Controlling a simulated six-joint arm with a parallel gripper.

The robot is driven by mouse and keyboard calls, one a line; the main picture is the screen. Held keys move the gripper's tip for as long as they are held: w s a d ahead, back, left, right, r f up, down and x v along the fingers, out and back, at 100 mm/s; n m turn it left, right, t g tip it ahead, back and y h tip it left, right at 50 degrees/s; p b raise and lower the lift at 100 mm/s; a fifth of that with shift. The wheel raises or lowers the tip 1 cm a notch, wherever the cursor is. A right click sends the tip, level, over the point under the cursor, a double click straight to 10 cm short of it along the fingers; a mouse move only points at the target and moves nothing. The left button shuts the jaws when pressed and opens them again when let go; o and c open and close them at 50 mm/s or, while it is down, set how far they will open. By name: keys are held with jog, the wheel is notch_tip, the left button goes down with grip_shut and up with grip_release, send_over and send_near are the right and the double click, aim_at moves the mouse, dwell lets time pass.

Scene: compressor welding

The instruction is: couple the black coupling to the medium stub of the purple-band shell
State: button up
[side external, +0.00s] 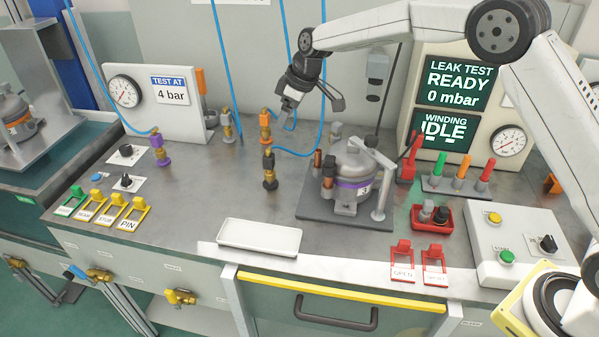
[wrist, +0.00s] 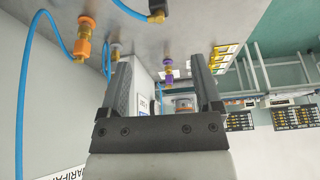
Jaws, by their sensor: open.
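The black coupling (side external: 269,168) stands upright on the bench, in front of the orange coupling; part of it shows at the top edge of the wrist view (wrist: 158,8). The purple-band shell (side external: 352,172) is a grey dome on a dark plate, right of the black coupling. Copper-coloured stubs (side external: 329,166) stand at its left side; I cannot tell which is the medium one. My gripper (side external: 312,108) is open and empty, in the air behind and above the black coupling. Its two fingers (wrist: 159,62) are spread apart in the wrist view.
Orange (side external: 265,124), grey (side external: 227,124) and purple (side external: 160,150) couplings stand to the left, with blue hoses hanging around. A white tray (side external: 260,249) lies in front. A red tray (side external: 432,230) and red clamp handle (side external: 409,160) are near the shell's right.

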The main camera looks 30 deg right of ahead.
aim_at(267, 155)
jog(key=shift+n, duration=0.5)
jog(key=x, duration=0.8)
jog(key=shift+d, duration=0.25)
jog(key=shift+f, duration=0.2)
jog(key=shift+x, duration=3.75)
jog(key=shift+a, duration=0.15)
grip_shut()
jog(key=c, duration=0.7)
grip_release()
grip_shut()
jog(key=shift+r, duration=0.45)
